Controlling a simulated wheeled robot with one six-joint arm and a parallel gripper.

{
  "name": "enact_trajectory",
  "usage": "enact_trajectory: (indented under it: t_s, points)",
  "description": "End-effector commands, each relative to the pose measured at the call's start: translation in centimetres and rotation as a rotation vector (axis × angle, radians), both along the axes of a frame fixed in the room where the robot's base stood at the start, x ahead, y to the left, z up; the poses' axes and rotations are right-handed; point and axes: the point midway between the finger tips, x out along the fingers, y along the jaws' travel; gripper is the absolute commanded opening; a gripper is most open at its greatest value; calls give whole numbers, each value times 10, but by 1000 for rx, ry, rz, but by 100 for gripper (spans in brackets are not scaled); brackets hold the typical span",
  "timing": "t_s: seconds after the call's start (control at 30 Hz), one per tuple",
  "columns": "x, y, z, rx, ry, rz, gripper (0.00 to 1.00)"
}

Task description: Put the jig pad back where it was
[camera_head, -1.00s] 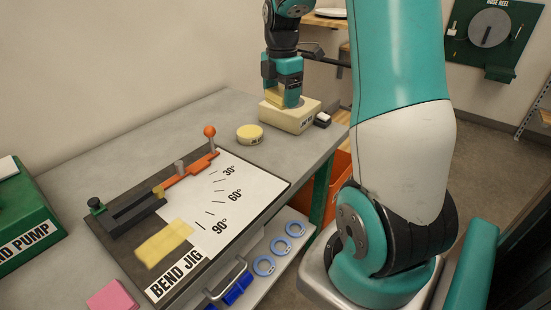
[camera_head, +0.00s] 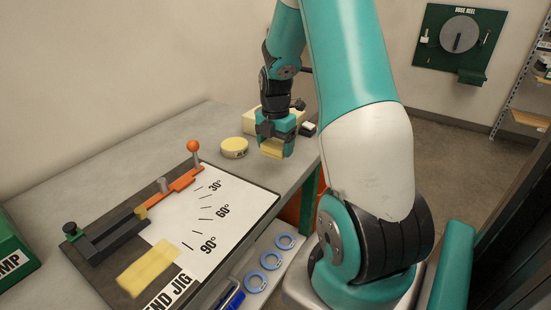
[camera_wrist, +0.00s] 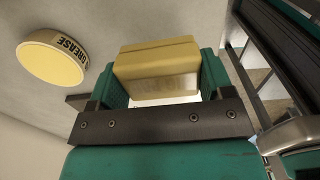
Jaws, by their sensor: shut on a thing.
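My gripper (camera_head: 275,143) is shut on a yellow block-shaped pad (camera_head: 271,148). In the wrist view the pad (camera_wrist: 157,70) sits between the two teal fingers. The gripper holds it near the right edge of the bench, in front of a cream box. The bend jig board (camera_head: 245,217) lies on the bench to the left, with a white angle sheet, a dark channel and an orange lever (camera_head: 178,186). A yellow rectangular patch (camera_head: 149,270) lies at the board's near part; I cannot tell whether it is flat or raised.
A round yellow grease tin (camera_head: 234,148) stands between the jig and my gripper; it also shows in the wrist view (camera_wrist: 52,62). The cream box (camera_head: 258,119) is behind my gripper. Blue rings (camera_head: 271,260) lie on a lower shelf. The back left of the bench is clear.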

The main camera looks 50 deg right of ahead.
Motion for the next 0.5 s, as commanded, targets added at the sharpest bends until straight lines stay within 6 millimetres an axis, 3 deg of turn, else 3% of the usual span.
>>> enact_trajectory:
  t_s: [0.3,0.5]
  points:
    - [0,0,-41,2,2,0,55]
    - [0,0,-46,-1,-1,0,55]
